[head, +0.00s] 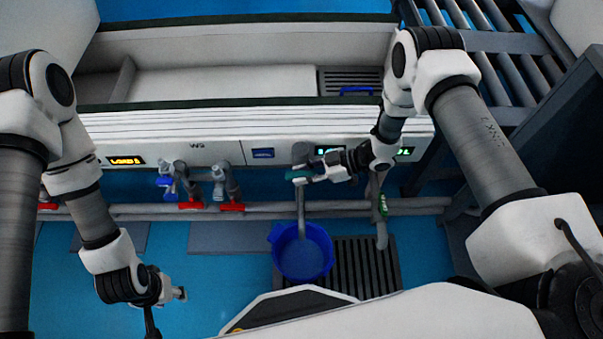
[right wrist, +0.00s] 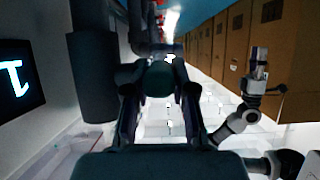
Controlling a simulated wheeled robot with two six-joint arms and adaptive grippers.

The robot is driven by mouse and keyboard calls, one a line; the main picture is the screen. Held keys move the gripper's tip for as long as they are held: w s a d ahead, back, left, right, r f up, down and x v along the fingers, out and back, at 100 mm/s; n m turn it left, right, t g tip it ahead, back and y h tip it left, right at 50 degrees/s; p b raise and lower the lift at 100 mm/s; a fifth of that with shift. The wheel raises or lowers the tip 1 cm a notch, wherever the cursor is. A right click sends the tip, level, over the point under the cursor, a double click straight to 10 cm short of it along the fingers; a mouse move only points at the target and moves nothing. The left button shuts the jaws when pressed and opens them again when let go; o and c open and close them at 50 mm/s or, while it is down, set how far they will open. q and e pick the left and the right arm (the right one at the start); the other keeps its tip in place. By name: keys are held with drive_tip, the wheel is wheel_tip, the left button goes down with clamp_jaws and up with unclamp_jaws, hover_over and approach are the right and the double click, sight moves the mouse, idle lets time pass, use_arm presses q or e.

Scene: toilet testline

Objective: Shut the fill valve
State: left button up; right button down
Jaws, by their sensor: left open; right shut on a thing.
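The fill valve has a teal-green handle (head: 297,174) on the front of the trough, above a grey downpipe (head: 301,210). My right gripper (head: 308,173) is shut on this handle. In the right wrist view a dark green rounded piece (right wrist: 160,80) sits between the two fingers of my right gripper (right wrist: 160,88). The handle's exact turn angle is hard to tell. A blue bucket (head: 275,262) stands on the floor under the downpipe; whether water is running is unclear. My left gripper (head: 178,293) is open and empty, low at the left, away from the valve.
Red-handled taps (head: 191,205) and a blue-handled one (head: 164,182) sit left along the grey pipe. A green-handled pipe (head: 383,206) stands to the right, above a dark floor grate (head: 372,270). Lit displays (head: 126,160) line the trough. Blue floor is free at the left.

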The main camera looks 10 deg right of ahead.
drive_tip(key=shift+s+a, duration=0.1)
drive_tip(key=shift+s, duration=0.05)
drive_tip(key=c, duration=1)
unclamp_jaws()
drive_tip(key=shift+o, duration=0.2)
drive_tip(key=shift+a, duration=0.1)
drive_tip(key=v, duration=1.2)
